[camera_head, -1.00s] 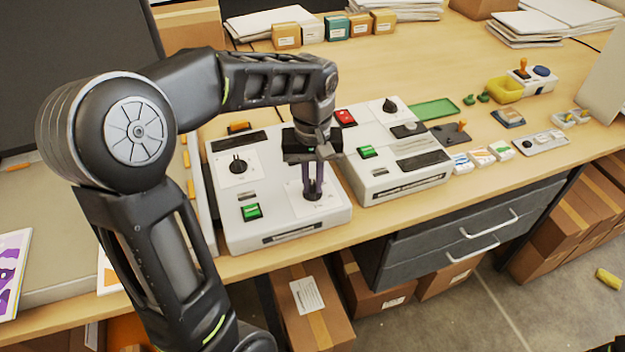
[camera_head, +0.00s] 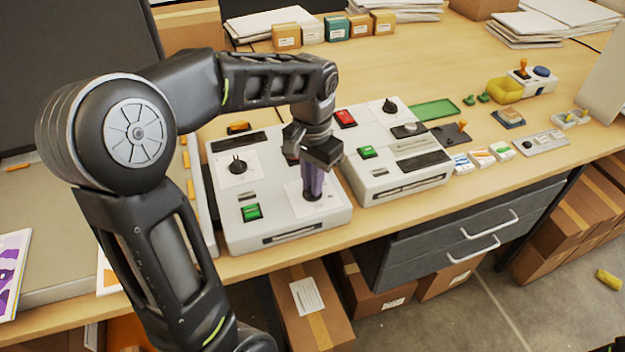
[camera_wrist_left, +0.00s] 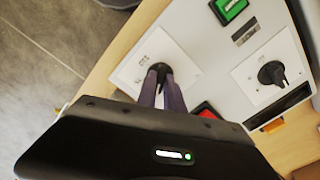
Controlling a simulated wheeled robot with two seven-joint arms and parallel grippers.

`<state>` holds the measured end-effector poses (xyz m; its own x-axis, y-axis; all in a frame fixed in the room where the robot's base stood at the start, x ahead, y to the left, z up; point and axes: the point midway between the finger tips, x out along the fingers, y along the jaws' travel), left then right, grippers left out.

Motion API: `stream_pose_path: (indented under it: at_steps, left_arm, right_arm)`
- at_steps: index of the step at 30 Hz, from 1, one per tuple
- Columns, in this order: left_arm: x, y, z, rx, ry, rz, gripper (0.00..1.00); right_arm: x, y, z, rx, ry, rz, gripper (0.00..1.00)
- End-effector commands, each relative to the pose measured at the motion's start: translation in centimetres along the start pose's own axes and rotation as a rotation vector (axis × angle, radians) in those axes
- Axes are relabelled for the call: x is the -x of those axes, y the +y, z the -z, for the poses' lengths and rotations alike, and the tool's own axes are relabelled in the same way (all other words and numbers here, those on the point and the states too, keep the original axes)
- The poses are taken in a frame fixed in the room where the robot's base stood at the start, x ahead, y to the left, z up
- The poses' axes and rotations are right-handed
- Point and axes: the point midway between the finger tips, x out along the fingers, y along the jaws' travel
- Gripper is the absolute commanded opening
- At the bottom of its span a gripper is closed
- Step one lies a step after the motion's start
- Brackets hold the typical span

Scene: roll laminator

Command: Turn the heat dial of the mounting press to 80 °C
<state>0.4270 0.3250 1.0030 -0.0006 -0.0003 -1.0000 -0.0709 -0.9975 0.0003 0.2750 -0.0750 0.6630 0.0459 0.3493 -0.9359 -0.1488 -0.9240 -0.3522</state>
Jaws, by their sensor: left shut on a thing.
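The mounting press is a white control box (camera_head: 275,222) on the bench, with a green switch (camera_head: 251,212) and two black dials on white plates. My left gripper (camera_head: 312,194) points down over the front right dial and is shut on it. In the left wrist view the fingers (camera_wrist_left: 163,78) close on this black dial (camera_wrist_left: 158,65). The fingers hide much of the dial, and its scale is too small to read. The other dial (camera_head: 237,165) at the back left is untouched; it also shows in the left wrist view (camera_wrist_left: 272,73).
A second white machine (camera_head: 394,160) with its own dial (camera_head: 389,106) and green switch stands close on the right. A red switch (camera_head: 345,118) is behind my gripper. Stamps, small boxes and a green tray (camera_head: 434,110) lie farther right. The bench's front edge is close.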

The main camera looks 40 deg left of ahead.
Motion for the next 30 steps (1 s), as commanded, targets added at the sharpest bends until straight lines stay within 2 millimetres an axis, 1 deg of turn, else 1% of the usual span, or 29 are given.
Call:
stream_pose_path:
  at_steps: [13,14,21,30]
  left_arm:
    - [0.09,-0.04,0.06,-0.013,0.003,0.001,0.00]
    - [0.10,-0.04,0.06,-0.013,0.003,0.001,0.13]
    - [0.05,-0.02,0.03,-0.012,0.001,0.001,0.33]
    - [0.17,-0.02,0.03,-0.012,0.001,0.000,0.34]
  right_arm:
    - [0.01,-0.01,-0.01,0.000,0.000,0.000,0.00]
    - [0.01,-0.01,-0.01,0.000,0.000,0.000,0.00]
    - [0.01,0.00,-0.01,0.000,0.000,0.000,0.00]
    - [-0.02,0.01,0.00,0.000,0.000,0.000,0.00]
